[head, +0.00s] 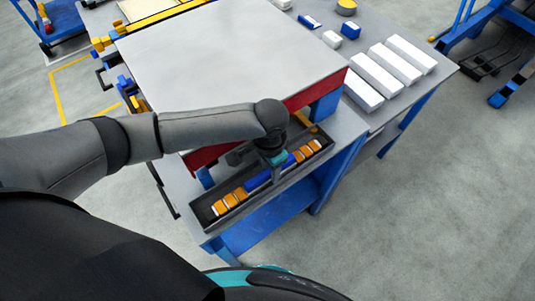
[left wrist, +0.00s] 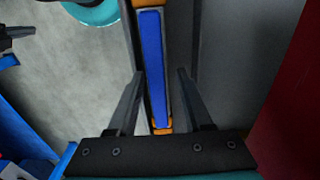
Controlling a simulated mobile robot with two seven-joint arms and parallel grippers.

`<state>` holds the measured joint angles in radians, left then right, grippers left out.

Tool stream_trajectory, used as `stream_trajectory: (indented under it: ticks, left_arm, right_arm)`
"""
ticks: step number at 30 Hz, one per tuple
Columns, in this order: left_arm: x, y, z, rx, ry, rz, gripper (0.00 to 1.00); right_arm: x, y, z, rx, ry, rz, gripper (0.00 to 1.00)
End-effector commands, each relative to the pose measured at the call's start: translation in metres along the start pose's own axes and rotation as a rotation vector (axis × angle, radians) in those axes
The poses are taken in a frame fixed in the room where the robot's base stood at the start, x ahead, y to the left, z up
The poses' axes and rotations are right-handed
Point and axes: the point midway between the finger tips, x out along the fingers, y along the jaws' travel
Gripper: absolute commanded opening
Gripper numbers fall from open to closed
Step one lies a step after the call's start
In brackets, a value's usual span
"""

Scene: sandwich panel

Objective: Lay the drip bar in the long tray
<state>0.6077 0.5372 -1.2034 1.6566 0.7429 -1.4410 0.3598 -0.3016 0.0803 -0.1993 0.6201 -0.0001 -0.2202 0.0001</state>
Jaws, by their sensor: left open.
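The drip bar, a blue bar (head: 258,180) with orange and white pieces towards both ends, lies lengthwise inside the long dark tray (head: 270,191) at the table's near edge. My left gripper (head: 277,156) is over the middle of the bar, and my forearm and wrist hide part of the tray. In the left wrist view the open fingers of my left gripper (left wrist: 160,75) stand one on each side of the blue bar (left wrist: 154,50), with visible gaps. Whether the bar rests fully on the tray floor is hard to tell. My right gripper does not show.
A large pale panel (head: 220,55) with a red edge (head: 315,90) stands just behind the tray. White blocks (head: 375,75) lie on the grey table to the right. Blue table legs (head: 330,185) and open floor are at the near right.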

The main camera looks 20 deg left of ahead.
Motion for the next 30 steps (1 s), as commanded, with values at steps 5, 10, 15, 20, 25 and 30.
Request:
stream_trajectory:
  ticks: [5,10,15,20,25,30]
  left_arm:
    - [-0.024,0.009,0.005,0.007,-0.003,0.016,0.72]
    - [-0.069,0.005,0.005,0.005,0.003,0.010,0.72]
    - [-0.110,0.003,0.005,0.004,0.007,0.005,0.72]
    - [-0.137,0.002,0.005,0.003,0.008,0.002,0.72]
    - [-0.151,0.001,0.005,0.002,0.008,0.001,0.72]
    - [-0.154,0.001,0.006,0.001,0.008,0.000,0.72]
  right_arm:
    - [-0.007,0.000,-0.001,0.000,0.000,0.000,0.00]
    - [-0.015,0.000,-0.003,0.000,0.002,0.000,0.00]
    - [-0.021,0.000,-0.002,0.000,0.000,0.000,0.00]
    - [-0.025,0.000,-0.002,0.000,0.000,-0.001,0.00]
    - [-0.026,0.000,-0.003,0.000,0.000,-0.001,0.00]
    - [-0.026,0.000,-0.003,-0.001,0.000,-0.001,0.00]
